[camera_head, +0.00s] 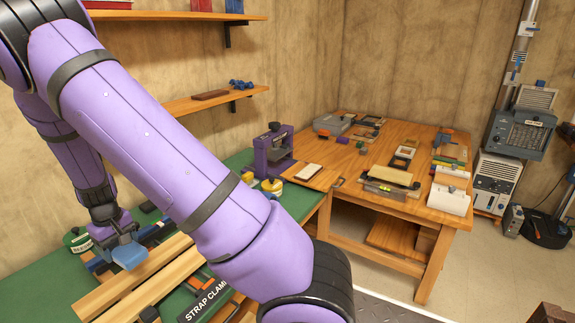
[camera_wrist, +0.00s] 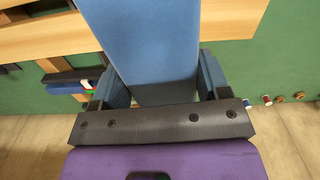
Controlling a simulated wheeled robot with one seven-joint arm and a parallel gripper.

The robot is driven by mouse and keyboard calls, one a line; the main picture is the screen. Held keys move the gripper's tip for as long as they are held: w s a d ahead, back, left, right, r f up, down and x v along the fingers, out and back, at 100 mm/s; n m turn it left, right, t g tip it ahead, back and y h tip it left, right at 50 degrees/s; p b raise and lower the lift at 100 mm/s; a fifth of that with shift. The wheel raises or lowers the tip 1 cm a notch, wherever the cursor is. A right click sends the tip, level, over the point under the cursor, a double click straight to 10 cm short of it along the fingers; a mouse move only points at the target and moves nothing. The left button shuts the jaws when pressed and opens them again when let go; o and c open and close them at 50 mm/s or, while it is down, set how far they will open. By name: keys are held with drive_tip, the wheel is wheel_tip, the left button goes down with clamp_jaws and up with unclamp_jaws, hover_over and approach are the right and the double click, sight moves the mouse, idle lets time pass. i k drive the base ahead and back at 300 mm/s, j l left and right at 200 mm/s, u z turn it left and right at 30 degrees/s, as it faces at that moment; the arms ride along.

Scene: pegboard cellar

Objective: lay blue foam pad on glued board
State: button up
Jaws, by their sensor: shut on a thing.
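My gripper (camera_head: 118,240) is at the left in the head view, above the green bench. It is shut on the blue foam pad (camera_head: 131,257), which hangs out beyond the fingers. In the wrist view the pad (camera_wrist: 140,35) lies between both fingers and reaches past the top edge. Long pale wooden boards (camera_head: 140,281) lie on the bench below and beside the pad. A wooden board (camera_wrist: 229,20) shows behind the pad in the wrist view, partly hidden by it. I cannot tell which board carries glue, or whether the pad touches one.
A strap clamp label (camera_head: 204,301) and dark clamps sit at the bench's front. A purple press (camera_head: 273,150) and yellow-topped tins (camera_head: 271,187) stand at its far end. A wooden table (camera_head: 425,150) holding several tools stands beyond. My arm hides much of the bench.

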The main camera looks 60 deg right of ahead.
sight(309, 171)
drive_tip(key=l+z, duration=0.25)
drive_tip(key=l, duration=0.45)
drive_tip(key=l+z, duration=0.25)
drive_tip(key=l, duration=0.5)
drive_tip(key=i+l+z, duration=0.25)
drive_tip(key=l, duration=0.45)
drive_tip(key=k, duration=0.1)
